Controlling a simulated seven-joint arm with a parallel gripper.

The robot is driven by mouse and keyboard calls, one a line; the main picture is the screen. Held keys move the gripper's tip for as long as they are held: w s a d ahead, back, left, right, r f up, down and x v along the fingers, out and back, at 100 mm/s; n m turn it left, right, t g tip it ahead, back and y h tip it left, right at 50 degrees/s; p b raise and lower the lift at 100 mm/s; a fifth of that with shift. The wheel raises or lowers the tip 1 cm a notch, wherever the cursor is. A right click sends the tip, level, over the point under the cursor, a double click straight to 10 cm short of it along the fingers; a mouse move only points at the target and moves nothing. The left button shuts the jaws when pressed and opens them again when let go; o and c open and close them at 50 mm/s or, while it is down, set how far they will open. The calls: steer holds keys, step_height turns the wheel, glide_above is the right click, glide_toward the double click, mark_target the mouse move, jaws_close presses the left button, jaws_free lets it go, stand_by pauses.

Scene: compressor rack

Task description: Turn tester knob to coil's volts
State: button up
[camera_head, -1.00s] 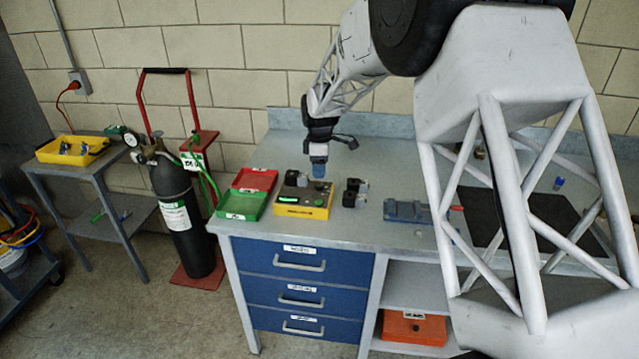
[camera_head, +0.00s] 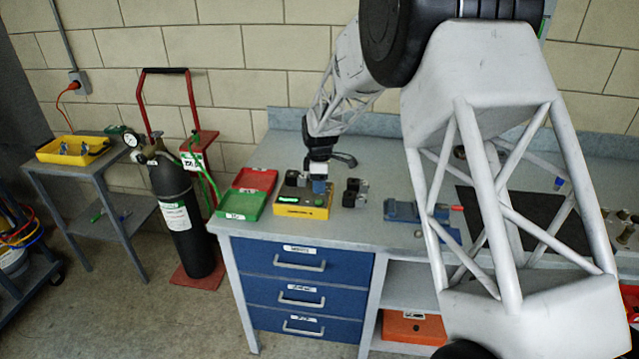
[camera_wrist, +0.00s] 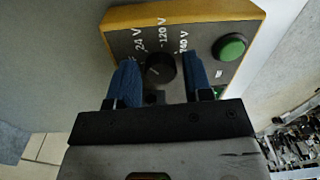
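The tester (camera_head: 303,212) is a yellow box with a dark top face and a lit green strip, on the bench. In the wrist view its face (camera_wrist: 205,62) carries a black round knob (camera_wrist: 160,68), with "24 V", "120 V" and a third, partly unclear voltage label around it. My gripper (camera_wrist: 161,77) has blue fingertips on either side of the knob, with narrow gaps visible. Which label the knob points to is unclear. In the head view my gripper (camera_head: 319,186) is down at the tester and hides its knob. No coil voltage is readable.
A green button (camera_wrist: 229,48) sits right of the knob. Green (camera_head: 240,207) and red (camera_head: 254,178) trays lie left of the tester. Small dark and grey parts (camera_head: 355,191) stand close on its right. A blue fixture (camera_head: 402,210) lies further right.

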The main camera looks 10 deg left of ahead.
steer(key=c, duration=0.7)
steer(key=shift+o, duration=0.2)
steer(key=shift+m, duration=0.3)
steer(key=m, duration=1)
steer(key=o, duration=0.9)
steer(key=shift+o, duration=0.2)
steer(key=shift+r, duration=0.1)
